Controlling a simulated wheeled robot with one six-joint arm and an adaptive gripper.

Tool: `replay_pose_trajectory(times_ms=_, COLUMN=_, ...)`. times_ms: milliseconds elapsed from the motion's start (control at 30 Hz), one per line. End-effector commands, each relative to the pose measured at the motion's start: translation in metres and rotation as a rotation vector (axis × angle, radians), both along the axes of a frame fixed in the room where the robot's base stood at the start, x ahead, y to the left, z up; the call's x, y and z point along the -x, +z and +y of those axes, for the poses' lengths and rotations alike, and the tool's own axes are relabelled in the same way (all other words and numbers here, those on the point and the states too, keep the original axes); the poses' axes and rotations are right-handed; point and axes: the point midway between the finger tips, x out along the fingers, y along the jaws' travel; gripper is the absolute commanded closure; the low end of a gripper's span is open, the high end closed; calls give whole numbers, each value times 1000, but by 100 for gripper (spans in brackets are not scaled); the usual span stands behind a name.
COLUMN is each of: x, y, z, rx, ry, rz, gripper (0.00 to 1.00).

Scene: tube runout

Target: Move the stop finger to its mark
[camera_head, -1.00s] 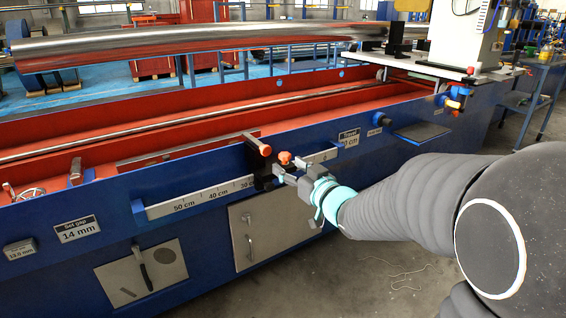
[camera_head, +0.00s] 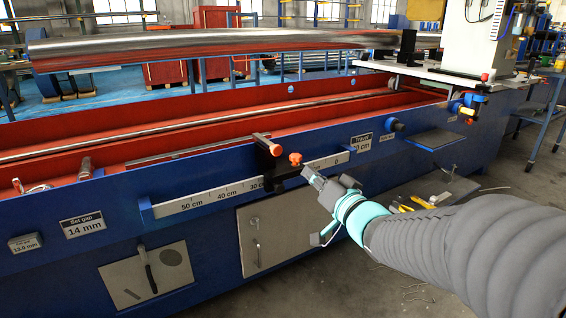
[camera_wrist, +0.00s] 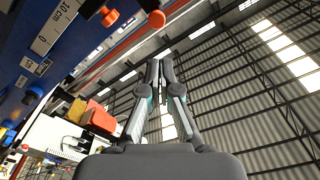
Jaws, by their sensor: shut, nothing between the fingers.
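The stop finger (camera_head: 270,166) is a black block with a red-tipped bar on top. It sits on the white scale rail (camera_head: 207,199), just right of the 30 cm label, and an orange knob (camera_head: 295,159) stands on its right side. The travel plate (camera_head: 357,143) is above the rail's right end; its number is partly unreadable. My gripper (camera_head: 308,172) is shut and empty, just right of and below the knob, apparently apart from it. In the wrist view, my fingertips (camera_wrist: 160,62) are together, with the orange knob (camera_wrist: 109,17) and red tip (camera_wrist: 157,18) beyond.
Grey cabinet doors (camera_head: 265,237) lie below the rail.

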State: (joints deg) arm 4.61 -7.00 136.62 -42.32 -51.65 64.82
Motion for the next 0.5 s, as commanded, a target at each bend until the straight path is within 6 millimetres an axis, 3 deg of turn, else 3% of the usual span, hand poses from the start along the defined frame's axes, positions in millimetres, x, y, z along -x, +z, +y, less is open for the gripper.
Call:
replay_pose_trajectory(times_ms=300, x=11, y=-8, z=-1, rx=-570, ry=24, rz=311, gripper=100)
replay_pose_trajectory(times_ms=500, x=11, y=-10, z=-1, rx=-802, ry=32, rz=434, gripper=100)
